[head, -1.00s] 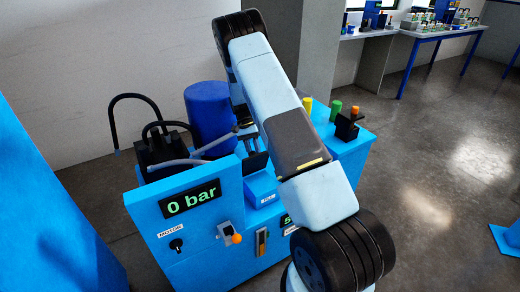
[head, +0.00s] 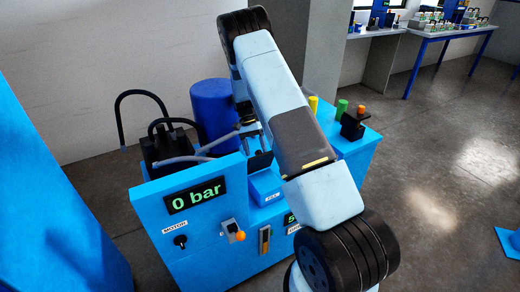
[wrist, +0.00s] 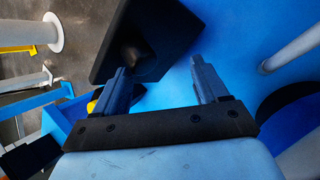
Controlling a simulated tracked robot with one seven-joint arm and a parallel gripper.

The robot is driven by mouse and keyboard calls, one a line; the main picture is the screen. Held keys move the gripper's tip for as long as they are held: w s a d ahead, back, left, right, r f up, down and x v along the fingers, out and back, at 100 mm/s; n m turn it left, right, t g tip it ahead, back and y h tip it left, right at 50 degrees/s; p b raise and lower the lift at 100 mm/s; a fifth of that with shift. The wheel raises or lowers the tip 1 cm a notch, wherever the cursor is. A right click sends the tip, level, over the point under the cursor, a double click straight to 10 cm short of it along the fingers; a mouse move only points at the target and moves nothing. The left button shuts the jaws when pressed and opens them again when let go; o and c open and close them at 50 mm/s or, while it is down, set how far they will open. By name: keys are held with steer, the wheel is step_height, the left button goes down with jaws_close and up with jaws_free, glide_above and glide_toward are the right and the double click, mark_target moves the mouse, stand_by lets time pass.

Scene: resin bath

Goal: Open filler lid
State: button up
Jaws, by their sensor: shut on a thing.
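The filler lid looks like a dark square plate with a rounded knob; it fills the upper middle of the wrist view (wrist: 165,35). In the head view a dark plate (head: 261,162) shows below my gripper (head: 252,140), partly hidden by my arm. In the wrist view my gripper (wrist: 165,72) has its left finger overlapping the plate by the knob, while the right finger stands apart over blue surface. The jaws are shut on the lid, though the exact contact is hard to see. The plate looks tilted against the blue surface in the wrist view.
The blue machine carries a 0 bar display (head: 195,194), a motor knob (head: 180,241) and an orange-tipped lever (head: 238,236). A blue drum (head: 212,108) and black hoses (head: 143,95) stand behind. Green and orange buttons (head: 341,107) sit on the right. Open floor lies right.

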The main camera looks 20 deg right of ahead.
steer(key=v, duration=0.6)
steer(key=shift+w+r, duration=0.2)
steer(key=shift+r, duration=0.1)
steer(key=s+a+r+n+t, duration=0.15)
steer(key=s+r, duration=0.35)
steer(key=r, duration=0.5)
steer(key=s+r+n+t+y, duration=0.1)
steer(key=s+r+t, duration=0.1)
steer(key=s+r, duration=0.6)
steer(key=s+a+r+n+t, duration=0.1)
steer(key=s+r+t, duration=0.15)
steer(key=r, duration=0.95)
steer(key=s+a+r+n+t, duration=0.1)
steer(key=s+r+n+t, duration=0.1)
steer(key=s, duration=1.1)
steer(key=s+a+r+n+t, duration=0.1)
steer(key=s+r+t, duration=0.2)
steer(key=s, duration=1.1)
steer(key=shift+s+a+r+n+t, duration=0.25)
steer(key=shift+r+n+t, duration=0.15)
steer(key=shift+r, duration=0.2)
